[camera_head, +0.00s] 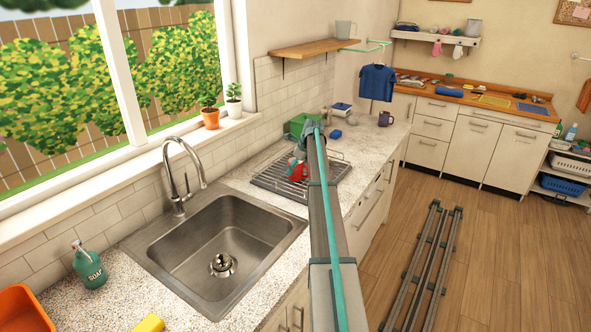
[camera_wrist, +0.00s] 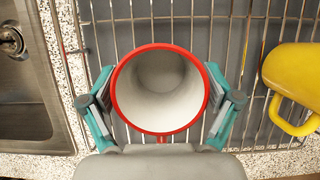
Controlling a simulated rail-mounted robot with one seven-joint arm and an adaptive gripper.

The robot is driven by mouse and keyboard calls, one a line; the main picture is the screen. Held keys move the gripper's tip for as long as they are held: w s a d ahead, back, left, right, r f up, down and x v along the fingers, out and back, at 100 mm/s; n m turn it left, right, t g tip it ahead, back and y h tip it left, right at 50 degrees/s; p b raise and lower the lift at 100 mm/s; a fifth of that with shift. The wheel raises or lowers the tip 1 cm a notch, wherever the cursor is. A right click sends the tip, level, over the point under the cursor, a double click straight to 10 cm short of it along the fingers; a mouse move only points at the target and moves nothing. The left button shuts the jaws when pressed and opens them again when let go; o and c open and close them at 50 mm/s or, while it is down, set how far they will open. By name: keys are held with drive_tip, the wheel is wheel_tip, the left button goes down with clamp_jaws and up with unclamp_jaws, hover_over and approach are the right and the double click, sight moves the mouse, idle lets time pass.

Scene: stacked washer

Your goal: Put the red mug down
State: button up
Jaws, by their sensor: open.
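The red mug (camera_wrist: 160,134) stands upright on the wire dish rack (camera_wrist: 225,38), seen from above with its red rim and white, empty inside. Its handle shows slightly at the bottom of the wrist view. My gripper (camera_wrist: 160,100) is open, with one teal-and-grey finger on each side of the mug, close to its wall; I cannot tell whether they touch it. In the head view, the red mug (camera_head: 294,168) is partly hidden by my arm, over the dish rack (camera_head: 272,185).
A yellow mug (camera_wrist: 290,85) is on the rack to the right of the red mug. The steel sink (camera_head: 222,245) lies left of the rack. A green container (camera_head: 298,124) and a dark mug (camera_head: 385,119) stand farther back on the counter.

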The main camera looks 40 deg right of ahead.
drive_tip(key=b+v, duration=0.3)
drive_tip(key=v, duration=0.9)
